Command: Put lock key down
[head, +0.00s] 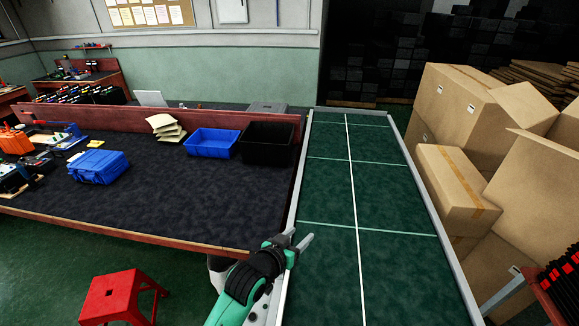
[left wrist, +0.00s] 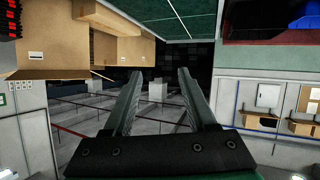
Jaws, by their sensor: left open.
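No lock key can be made out in either view. My left gripper (head: 303,238) is over the left edge of the green conveyor (head: 385,190). In the left wrist view its two fingers (left wrist: 161,74) stand apart with nothing between them, so it is open and empty. The stretch of conveyor in view is bare, with pale lines across and along it. My right gripper is not in view.
A dark-topped workbench (head: 150,200) left of the conveyor holds a blue bin (head: 212,143), a black bin (head: 267,142) and a blue case (head: 98,166). A red stool (head: 112,294) stands in front. Cardboard boxes (head: 455,190) crowd the conveyor's right side.

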